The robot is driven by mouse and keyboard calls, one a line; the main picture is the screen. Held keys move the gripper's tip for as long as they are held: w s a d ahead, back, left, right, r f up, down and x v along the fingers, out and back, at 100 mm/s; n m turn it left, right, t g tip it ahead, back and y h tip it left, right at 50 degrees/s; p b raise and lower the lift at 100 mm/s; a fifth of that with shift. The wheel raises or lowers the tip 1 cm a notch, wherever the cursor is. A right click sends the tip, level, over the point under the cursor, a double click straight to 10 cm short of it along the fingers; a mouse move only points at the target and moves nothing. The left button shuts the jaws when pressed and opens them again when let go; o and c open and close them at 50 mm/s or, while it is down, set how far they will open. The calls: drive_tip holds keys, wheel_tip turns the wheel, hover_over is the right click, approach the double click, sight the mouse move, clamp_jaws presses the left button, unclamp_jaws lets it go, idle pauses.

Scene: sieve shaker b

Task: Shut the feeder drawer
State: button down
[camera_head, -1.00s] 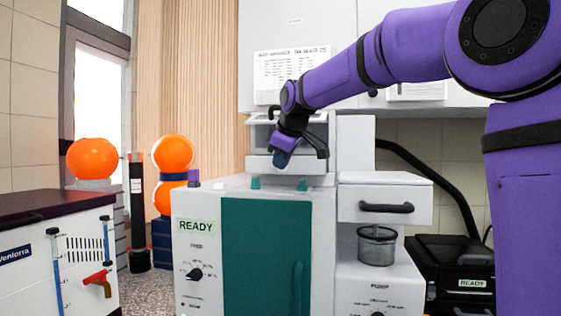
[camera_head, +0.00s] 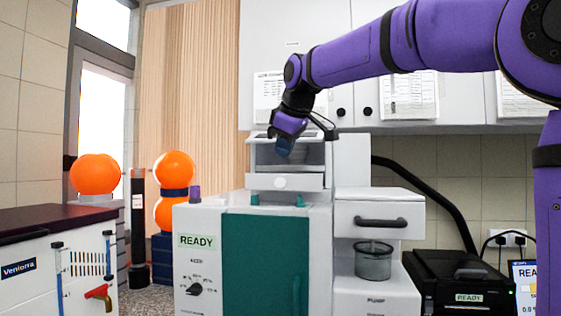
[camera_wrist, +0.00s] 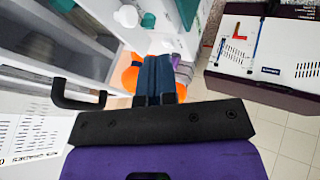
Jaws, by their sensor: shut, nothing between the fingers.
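A small white drawer front (camera_head: 258,182) with a pale round knob sits low in the open-fronted top unit of the white and teal machine. No readable label marks it as the feeder drawer, and I cannot tell how far it stands out. My gripper (camera_head: 285,147) is shut and empty, pointing down in front of the top unit, just above the drawer front in the picture. The wrist view shows the closed blue fingers (camera_wrist: 158,78) beside the pale unit, with a white knob (camera_wrist: 126,16) beyond them. I cannot see contact.
The machine's teal door (camera_head: 262,265) is below. At right is a white unit with a black-handled front (camera_head: 380,221) and a clear jar (camera_head: 373,262). Wall cabinets (camera_head: 450,110) hang behind. Orange spheres (camera_head: 95,174) and a dark-topped bench (camera_head: 50,218) are at left.

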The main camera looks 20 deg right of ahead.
sight(282, 177)
drive_tip(key=shift+w+d+f, duration=0.35)
drive_tip(key=shift+w+f, duration=0.95)
drive_tip(key=shift+w, duration=0.1)
drive_tip(key=shift+w+d+f, duration=0.4)
drive_tip(key=shift+w+f, duration=0.9)
drive_tip(key=shift+w, duration=0.15)
drive_tip(key=shift+w+d+f, duration=0.35)
drive_tip(key=shift+w+f, duration=0.95)
drive_tip(key=shift+w, duration=0.1)
drive_tip(key=shift+w+d, duration=0.5)
drive_tip(key=shift+w, duration=0.2)
drive_tip(key=shift+w+d, duration=0.5)
drive_tip(key=shift+w, duration=0.2)
drive_tip(key=shift+s+a, duration=0.1)
